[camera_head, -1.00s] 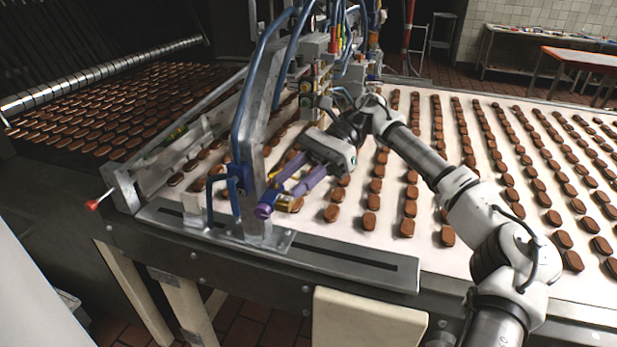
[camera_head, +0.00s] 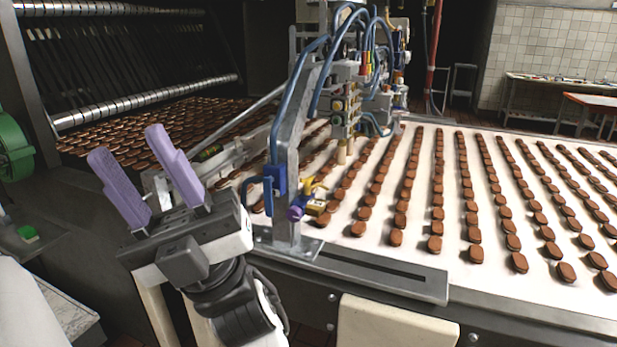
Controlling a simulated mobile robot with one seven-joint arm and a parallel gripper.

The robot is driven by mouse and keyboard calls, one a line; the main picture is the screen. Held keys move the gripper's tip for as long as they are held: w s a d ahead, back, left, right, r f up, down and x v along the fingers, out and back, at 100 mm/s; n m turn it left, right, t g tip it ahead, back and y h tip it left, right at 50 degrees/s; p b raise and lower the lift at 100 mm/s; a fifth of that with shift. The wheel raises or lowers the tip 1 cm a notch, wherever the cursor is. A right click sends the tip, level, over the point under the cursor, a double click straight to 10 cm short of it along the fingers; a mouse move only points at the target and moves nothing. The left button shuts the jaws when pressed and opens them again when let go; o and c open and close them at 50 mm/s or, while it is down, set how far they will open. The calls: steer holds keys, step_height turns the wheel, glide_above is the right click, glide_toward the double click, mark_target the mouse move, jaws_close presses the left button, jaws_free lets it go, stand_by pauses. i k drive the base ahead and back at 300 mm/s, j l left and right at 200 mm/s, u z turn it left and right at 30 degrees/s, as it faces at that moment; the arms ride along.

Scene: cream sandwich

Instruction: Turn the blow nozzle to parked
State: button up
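A small valve with a purple round knob (camera_head: 297,212), a yellow lever (camera_head: 313,187) and a brass-coloured end (camera_head: 316,207) sits low on the grey upright bracket (camera_head: 287,170) at the belt's near edge. I take this to be the blow nozzle. The yellow lever points up and to the right; I cannot tell whether this is its parked position. My gripper (camera_head: 128,143) is at the left, in front of the machine, its two purple fingers pointing up and spread apart. It is empty and clear of the valve. My gripper hides part of the machine's left end.
Rows of brown biscuits (camera_head: 402,207) cover the white belt (camera_head: 480,283). Blue hoses (camera_head: 318,90) and nozzle heads (camera_head: 340,110) hang above it. A slotted rail (camera_head: 380,277) runs along the near edge. A green wheel (camera_head: 12,150) stands at far left.

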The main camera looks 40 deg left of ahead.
mark_target(307, 183)
steer(key=u, duration=1.1)
steer(key=l+u, duration=0.2)
steer(key=u, duration=0.2)
steer(key=l+u, duration=0.2)
steer(key=u, duration=0.2)
steer(key=l+u, duration=0.2)
steer(key=u, duration=0.2)
steer(key=k+l+u, duration=0.15)
steer(key=l+u, duration=0.2)
steer(key=k+l+u, duration=0.15)
steer(key=l+u, duration=0.25)
steer(key=k+l, duration=0.25)
steer(key=l, duration=0.15)
steer(key=k+l+u, duration=0.15)
steer(key=l, duration=0.25)
steer(key=k+l, duration=0.3)
steer(key=i+l, duration=0.4)
